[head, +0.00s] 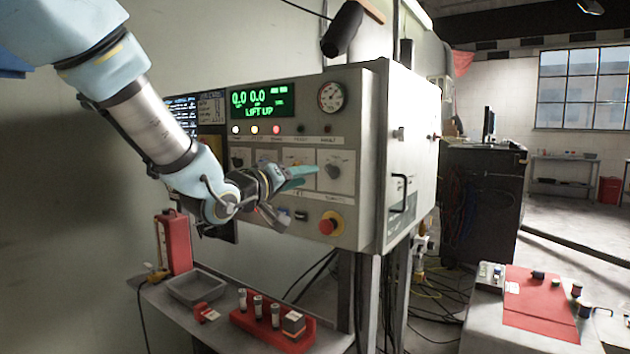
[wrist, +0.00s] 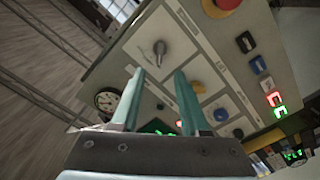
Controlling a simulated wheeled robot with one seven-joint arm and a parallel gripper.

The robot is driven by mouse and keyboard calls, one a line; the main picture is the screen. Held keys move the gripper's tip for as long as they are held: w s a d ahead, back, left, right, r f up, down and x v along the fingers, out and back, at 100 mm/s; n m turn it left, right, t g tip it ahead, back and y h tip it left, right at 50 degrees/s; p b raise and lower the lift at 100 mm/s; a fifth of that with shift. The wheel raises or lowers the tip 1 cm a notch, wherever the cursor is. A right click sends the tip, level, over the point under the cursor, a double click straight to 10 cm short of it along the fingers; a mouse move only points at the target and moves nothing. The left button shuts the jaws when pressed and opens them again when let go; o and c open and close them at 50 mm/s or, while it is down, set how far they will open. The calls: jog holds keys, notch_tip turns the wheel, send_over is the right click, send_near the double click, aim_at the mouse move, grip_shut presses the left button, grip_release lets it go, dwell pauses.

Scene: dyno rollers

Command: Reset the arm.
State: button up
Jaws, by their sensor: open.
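My arm reaches in from the upper left in the head view. My gripper (head: 298,177) is in front of the grey control box (head: 372,226), near its row of knobs, and hides part of the panel. In the wrist view its two teal fingers (wrist: 160,82) are apart with nothing between them. A rotary knob (wrist: 160,50) shows beyond the fingertips; whether they touch the panel I cannot tell. The green display (head: 262,98) reads "0.0 0.0" and "LIFT UP". A red mushroom button (head: 330,223) is low on the panel, right of my gripper.
Below the box is a shelf with a grey tray (head: 197,287), a red canister (head: 174,243) and a red holder (head: 262,325) with small cylinders. A dark cabinet (head: 483,200) stands behind on the right. A bench with a red mat (head: 541,305) is at lower right. Cables hang under the box.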

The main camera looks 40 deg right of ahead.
jog(key=shift+v, duration=1.1)
jog(key=w+a+f+n+t+y, duration=0.2)
jog(key=w+a+f+t+y, duration=0.3)
jog(key=w+a+f, duration=0.6)
jog(key=w+a+f+n+g+y, duration=0.1)
jog(key=a+f+y, duration=0.25)
jog(key=a, duration=0.45)
jog(key=w+a+f+n+g+y, duration=0.15)
jog(key=a+y, duration=0.25)
jog(key=a, duration=0.5)
jog(key=s+a+f+g+y, duration=0.1)
jog(key=s+a+f, duration=0.1)
jog(key=s+a, duration=0.2)
jog(key=s+a+f+g+y, duration=0.2)
jog(key=s+a, duration=0.3)
jog(key=a, duration=0.4)
jog(key=s+a+f+n+g+y, duration=0.1)
jog(key=s+a+f+g, duration=0.1)
jog(key=s+a+f, duration=0.2)
jog(key=shift+s+a+f+y, duration=0.25)
jog(key=shift+a+y, duration=0.1)
jog(key=shift+a, duration=0.9)
jog(key=shift+w+g, duration=0.15)
jog(key=shift+g, duration=0.1)
